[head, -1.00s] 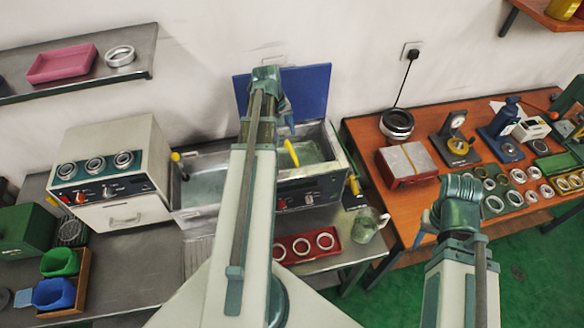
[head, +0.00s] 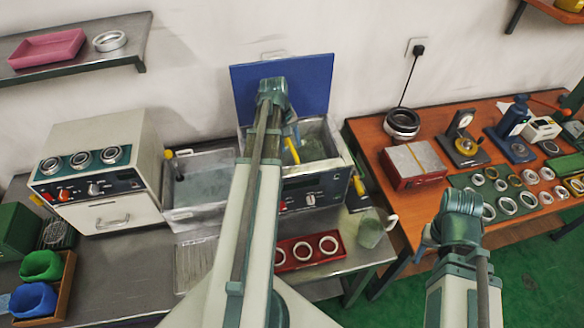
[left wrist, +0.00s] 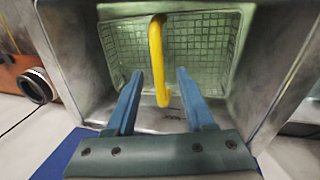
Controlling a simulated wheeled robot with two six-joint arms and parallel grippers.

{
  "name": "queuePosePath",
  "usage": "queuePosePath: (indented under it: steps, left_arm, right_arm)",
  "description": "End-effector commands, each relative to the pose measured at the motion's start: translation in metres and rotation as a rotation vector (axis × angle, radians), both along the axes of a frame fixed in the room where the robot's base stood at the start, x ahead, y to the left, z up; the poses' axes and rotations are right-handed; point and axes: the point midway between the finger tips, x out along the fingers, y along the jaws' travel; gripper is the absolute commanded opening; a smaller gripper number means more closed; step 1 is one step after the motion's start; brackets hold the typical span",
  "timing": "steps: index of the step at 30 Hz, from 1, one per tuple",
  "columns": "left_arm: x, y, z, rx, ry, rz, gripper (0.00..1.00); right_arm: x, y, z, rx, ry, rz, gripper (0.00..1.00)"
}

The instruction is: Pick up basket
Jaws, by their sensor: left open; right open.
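The wire-mesh basket (left wrist: 195,45) sits inside the open metal tank of the cleaner, with its yellow handle (left wrist: 156,60) standing up. In the head view the handle (head: 292,150) shows just below my left gripper (head: 294,133), while the arm hides part of the tank. In the left wrist view my left gripper (left wrist: 160,75) is open, with its two blue fingers on either side of the handle's lower end and gaps on both sides. My right gripper (head: 427,240) is open and empty, in front of the orange table.
A blue lid (head: 315,85) stands up behind the tank. Left of it is a second tank (head: 205,180) with a yellow-handled item, then a white oven (head: 100,170). A red tray of rings (head: 325,262) and a glass mug (head: 372,230) stand in front.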

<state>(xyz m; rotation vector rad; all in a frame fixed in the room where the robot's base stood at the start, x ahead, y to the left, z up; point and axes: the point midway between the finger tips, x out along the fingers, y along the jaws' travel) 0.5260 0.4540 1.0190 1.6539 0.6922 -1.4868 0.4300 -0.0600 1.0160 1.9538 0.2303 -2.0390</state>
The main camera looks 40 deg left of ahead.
Motion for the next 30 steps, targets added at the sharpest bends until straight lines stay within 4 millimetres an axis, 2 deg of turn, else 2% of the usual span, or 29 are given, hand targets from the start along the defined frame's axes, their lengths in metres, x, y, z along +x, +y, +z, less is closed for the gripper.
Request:
queuePosePath:
  steps: [1,6,15,17,24,30]
  left_arm:
    - [0.004,0.001,-0.013,0.000,0.000,0.000,0.53]
    - [0.008,-0.001,-0.032,0.000,0.000,0.000,0.53]
    - [0.008,-0.002,-0.032,0.000,0.000,0.000,0.53]
    - [0.008,-0.002,-0.032,0.000,0.000,0.000,0.44]
    - [0.008,-0.002,-0.032,0.000,0.000,0.000,0.01]
    - [0.008,-0.002,-0.032,0.000,0.000,0.000,0.00]
  right_arm:
    - [0.000,0.000,-0.013,0.000,0.000,0.000,0.50]
    - [0.000,0.000,-0.032,0.000,0.000,-0.001,0.50]
    - [0.000,0.000,-0.032,0.000,0.000,-0.002,0.50]
    - [0.000,0.000,-0.032,0.000,0.000,-0.001,0.50]
    - [0.000,0.000,-0.032,0.000,0.000,-0.001,0.50]
    - [0.000,0.000,-0.032,0.000,0.000,-0.001,0.50]
